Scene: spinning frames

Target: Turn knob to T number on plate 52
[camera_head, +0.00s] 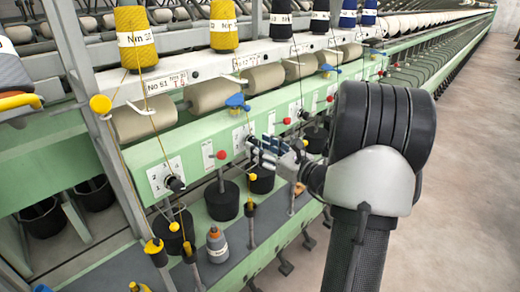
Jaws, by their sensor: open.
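A label plate reading No 51 (165,83) is on the white rail at left. A second label plate (246,62) is further right along the rail; its small print, including any T number, is too small to read surely. Below the rail, a numbered dial plate with a black knob (175,184) is on the green panel at left. Another white dial plate (241,138) is further right, and its knob is mostly hidden by my gripper. My gripper (264,150) is open, its fingers pointing left at this dial, close to the panel. Contact cannot be told.
Yellow bobbins (136,38) and dark bobbins stand above the rail. Red-tipped (221,155) and blue levers (237,101) stick out near the dials. A grey bottle (217,244) stands on the lower ledge. Open floor (475,150) lies at right.

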